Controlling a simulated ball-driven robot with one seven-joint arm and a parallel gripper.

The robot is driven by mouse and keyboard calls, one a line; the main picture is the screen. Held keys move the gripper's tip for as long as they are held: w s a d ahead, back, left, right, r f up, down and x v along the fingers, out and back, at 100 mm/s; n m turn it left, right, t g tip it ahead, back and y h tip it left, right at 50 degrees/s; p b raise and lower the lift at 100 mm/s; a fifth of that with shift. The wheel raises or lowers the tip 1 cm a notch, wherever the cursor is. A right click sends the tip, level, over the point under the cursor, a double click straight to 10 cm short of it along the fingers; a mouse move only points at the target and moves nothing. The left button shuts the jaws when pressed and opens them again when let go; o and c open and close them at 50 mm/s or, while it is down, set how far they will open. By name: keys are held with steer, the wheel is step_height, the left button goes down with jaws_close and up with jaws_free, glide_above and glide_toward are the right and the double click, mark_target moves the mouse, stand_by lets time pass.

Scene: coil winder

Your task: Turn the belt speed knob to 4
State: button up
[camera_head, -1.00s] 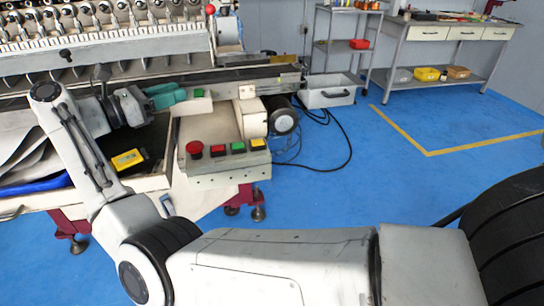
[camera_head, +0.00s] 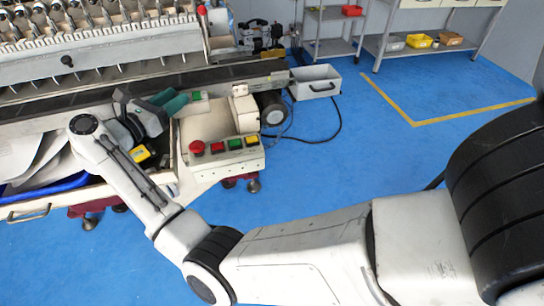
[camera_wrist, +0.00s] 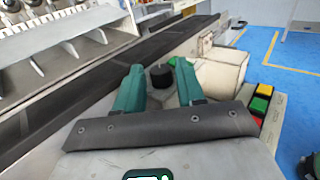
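A black round knob (camera_wrist: 161,76) shows between the two green fingers in the wrist view. It sits on a pale panel beside the long dark belt (camera_wrist: 90,82). No scale or number can be read around it, so its setting cannot be told. My gripper (camera_wrist: 160,73) is open, with one finger on either side of the knob. I cannot tell whether the fingertips reach down to it or touch it. In the head view, my gripper (camera_head: 178,102) is over the machine's right part, and the knob is hidden behind it.
A control box (camera_head: 225,164) with red, green and yellow buttons lies right of my gripper. A cream motor housing (camera_wrist: 222,72) stands close to the right finger. A yellow device (camera_head: 140,155) lies below my wrist. Blue floor (camera_head: 330,170) is clear to the right.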

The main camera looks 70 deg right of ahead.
steer(key=shift+s+r+n+t+p, duration=0.15)
steer(key=shift+n+t+p, duration=0.6)
steer(key=shift+p, duration=1.1)
steer(key=shift+s+r+n+t+p, duration=0.15)
steer(key=shift+n+t+p, duration=0.2)
steer(key=shift+t+p, duration=1.1)
